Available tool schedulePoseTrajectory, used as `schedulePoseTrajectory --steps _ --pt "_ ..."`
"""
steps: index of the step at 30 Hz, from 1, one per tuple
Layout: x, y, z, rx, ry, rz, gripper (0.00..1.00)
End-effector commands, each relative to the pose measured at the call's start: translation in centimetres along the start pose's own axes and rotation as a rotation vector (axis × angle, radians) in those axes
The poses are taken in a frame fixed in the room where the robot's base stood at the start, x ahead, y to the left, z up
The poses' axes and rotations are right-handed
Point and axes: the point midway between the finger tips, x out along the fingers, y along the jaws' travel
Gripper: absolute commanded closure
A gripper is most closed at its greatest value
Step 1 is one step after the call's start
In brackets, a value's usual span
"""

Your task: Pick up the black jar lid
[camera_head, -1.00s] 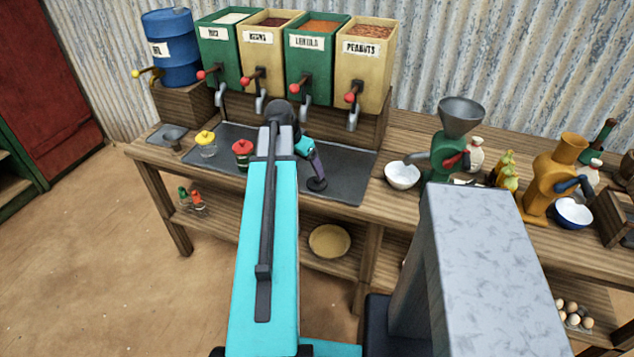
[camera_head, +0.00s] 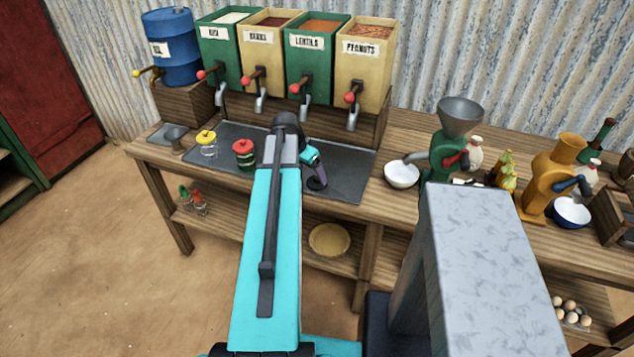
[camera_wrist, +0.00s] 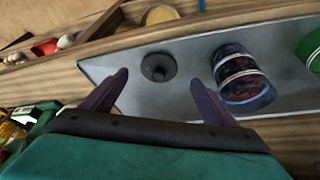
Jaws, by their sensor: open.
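The black jar lid (camera_wrist: 159,67) is a round dark disc with a small raised centre, lying flat on the grey mat (camera_wrist: 190,50) in the wrist view. In the head view the lid (camera_head: 316,184) is partly covered by my gripper. My gripper (camera_wrist: 160,79) is open and empty, its purple fingertips on either side of the lid in the picture and seemingly above it. A glass jar with dark contents (camera_wrist: 238,72) stands just right of the right finger in the wrist view; my arm hides it in the head view.
A red-lidded jar (camera_head: 244,152) and yellow-lidded jar (camera_head: 206,142) stand left of my arm. Dispensers (camera_head: 310,65) line the back of the table. A white bowl (camera_head: 402,174) and green grinder (camera_head: 447,155) stand right of the mat, whose right part is clear.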

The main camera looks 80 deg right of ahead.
Motion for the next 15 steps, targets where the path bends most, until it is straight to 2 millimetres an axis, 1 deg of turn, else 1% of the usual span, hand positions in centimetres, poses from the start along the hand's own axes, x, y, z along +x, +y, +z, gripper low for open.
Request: schedulePoseTrajectory --steps 5,15 --pt "1.0 0.1 -0.1 0.0 -0.002 0.002 0.2" --pt "3.9 0.2 -0.2 0.001 -0.002 0.002 0.2"
